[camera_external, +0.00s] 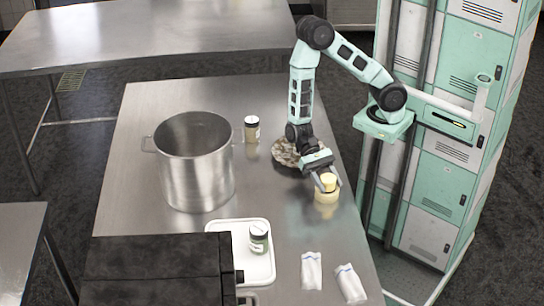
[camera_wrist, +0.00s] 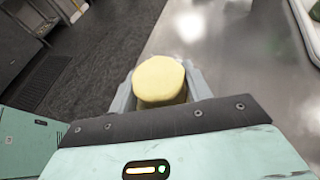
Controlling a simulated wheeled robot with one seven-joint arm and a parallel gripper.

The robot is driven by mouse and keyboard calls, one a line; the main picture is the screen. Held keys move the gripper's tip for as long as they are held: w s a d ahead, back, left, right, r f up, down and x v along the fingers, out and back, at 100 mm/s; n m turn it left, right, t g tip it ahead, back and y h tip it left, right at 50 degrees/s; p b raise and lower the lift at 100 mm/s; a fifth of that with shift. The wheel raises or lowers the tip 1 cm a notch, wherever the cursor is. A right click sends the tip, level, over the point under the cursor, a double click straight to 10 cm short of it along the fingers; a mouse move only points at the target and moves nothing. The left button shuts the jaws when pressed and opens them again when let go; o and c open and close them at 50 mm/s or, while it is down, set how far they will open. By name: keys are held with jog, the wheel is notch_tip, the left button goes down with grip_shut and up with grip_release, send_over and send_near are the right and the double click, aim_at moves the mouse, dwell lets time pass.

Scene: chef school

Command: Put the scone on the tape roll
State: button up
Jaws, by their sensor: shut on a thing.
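The scone (camera_external: 328,181) is a pale yellow, rounded piece held between the fingers of my gripper (camera_external: 327,185). In the wrist view the scone (camera_wrist: 160,80) sits between the two grey fingers (camera_wrist: 160,92) and its top faces the camera. Directly below it in the external view is a wider cream-yellow round thing (camera_external: 326,197), which looks like the tape roll, on the steel table near its right edge. I cannot tell whether the scone touches it or hangs just above. In the wrist view the scone and fingers hide the tape roll.
A large steel pot (camera_external: 195,175) stands to the left. A jar (camera_external: 252,130) and a mottled round item (camera_external: 285,152) lie behind. A white tray (camera_external: 225,262) with a jar (camera_external: 259,240) and two white packets (camera_external: 311,270) are in front. Green lockers (camera_external: 440,190) stand to the right.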

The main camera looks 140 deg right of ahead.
jog(key=shift+f, duration=0.2)
jog(key=o, duration=1)
jog(key=shift+c, duration=0.2)
jog(key=shift+r, duration=0.15)
